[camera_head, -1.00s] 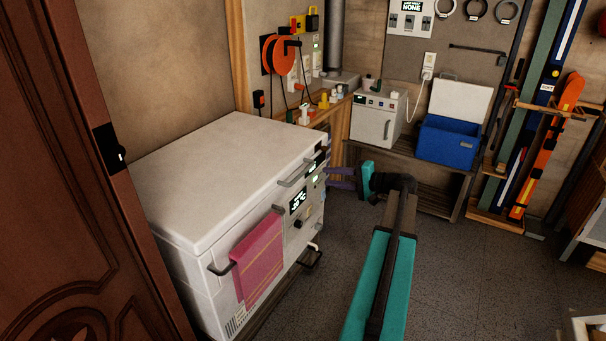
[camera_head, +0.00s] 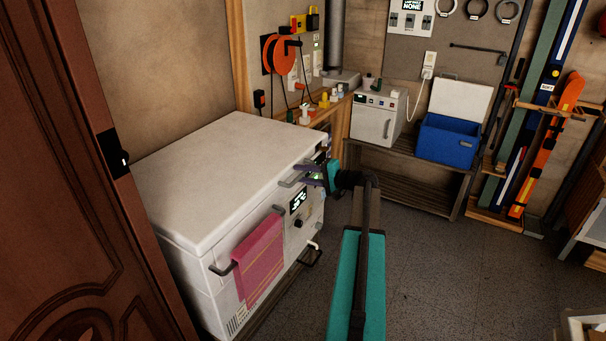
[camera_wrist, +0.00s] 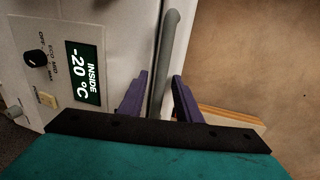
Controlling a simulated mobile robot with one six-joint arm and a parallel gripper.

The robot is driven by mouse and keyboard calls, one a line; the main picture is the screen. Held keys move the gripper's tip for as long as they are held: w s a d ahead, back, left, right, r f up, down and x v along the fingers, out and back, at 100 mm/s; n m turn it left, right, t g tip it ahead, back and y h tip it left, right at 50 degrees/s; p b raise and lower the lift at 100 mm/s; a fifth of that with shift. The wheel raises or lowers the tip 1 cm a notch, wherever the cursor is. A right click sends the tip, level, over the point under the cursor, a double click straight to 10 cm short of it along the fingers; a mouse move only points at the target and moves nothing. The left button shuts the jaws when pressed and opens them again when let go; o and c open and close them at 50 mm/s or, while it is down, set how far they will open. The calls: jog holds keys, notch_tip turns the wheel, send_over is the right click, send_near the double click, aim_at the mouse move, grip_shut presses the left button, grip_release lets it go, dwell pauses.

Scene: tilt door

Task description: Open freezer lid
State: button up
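The white chest freezer (camera_head: 215,185) stands at the left with its lid (camera_head: 230,165) down. The lid's grey bar handle (camera_head: 290,182) is on the front edge; it also shows in the wrist view (camera_wrist: 168,60). My gripper (camera_head: 305,175) is at the freezer's front, by this handle. In the wrist view my gripper's two purple fingers (camera_wrist: 160,98) are apart, one on each side of the handle's lower end. I cannot tell whether either finger touches it. The freezer's display (camera_wrist: 84,72) reads -20 °C inside.
A pink towel (camera_head: 260,262) hangs on a rail on the freezer front. A brown door (camera_head: 75,170) stands close on the left. A bench with a small white appliance (camera_head: 377,120) and a blue cooler (camera_head: 448,138) is behind.

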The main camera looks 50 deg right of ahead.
jog(key=shift+w, duration=0.1)
grip_shut()
jog(key=shift+r, duration=0.1)
dwell(0.3)
